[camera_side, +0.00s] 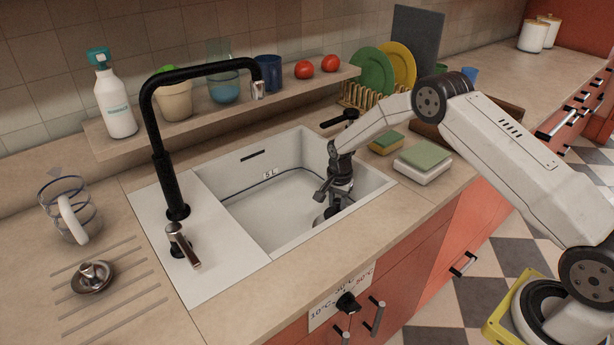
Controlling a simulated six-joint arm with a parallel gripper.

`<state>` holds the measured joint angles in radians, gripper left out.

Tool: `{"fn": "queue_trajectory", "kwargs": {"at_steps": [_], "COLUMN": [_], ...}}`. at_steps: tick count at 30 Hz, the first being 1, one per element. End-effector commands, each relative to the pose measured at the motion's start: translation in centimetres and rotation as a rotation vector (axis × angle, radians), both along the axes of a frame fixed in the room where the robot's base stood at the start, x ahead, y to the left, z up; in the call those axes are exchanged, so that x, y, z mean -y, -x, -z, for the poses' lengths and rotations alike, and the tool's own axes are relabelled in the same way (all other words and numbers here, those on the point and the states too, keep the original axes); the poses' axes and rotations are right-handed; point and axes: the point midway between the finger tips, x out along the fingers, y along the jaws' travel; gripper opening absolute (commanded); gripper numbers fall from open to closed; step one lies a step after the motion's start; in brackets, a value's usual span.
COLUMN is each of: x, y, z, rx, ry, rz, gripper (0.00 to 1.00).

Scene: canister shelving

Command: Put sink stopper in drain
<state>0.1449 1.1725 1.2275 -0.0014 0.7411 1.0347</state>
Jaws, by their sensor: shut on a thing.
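My gripper (331,203) is inside the white sink (262,214), low over its right-hand part and pointing down. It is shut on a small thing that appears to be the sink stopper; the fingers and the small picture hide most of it. The drain (319,220) shows partly as a dark, shiny round patch at the sink floor, right under the gripper. I cannot tell whether the held thing touches the drain or sits in it. A separate shiny metal piece with a knob (94,274) lies on the grooved counter at the left.
A tall black faucet (164,160) arches over the sink's left side. A shelf (235,104) behind holds cups and two tomatoes. A spray bottle (114,100) stands at the back left. Sponges (424,160) lie right of the sink, near my arm. The sink's left part is empty.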

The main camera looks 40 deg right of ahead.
Motion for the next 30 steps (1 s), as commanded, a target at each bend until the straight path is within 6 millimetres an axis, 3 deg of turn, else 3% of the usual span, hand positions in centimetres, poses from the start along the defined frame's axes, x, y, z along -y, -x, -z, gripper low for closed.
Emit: {"fn": "queue_trajectory", "kwargs": {"at_steps": [30], "x": [0.0], "y": [0.0], "z": [4.2], "rx": [0.000], "ry": [0.000], "rz": [0.000], "gripper": [0.00]}}
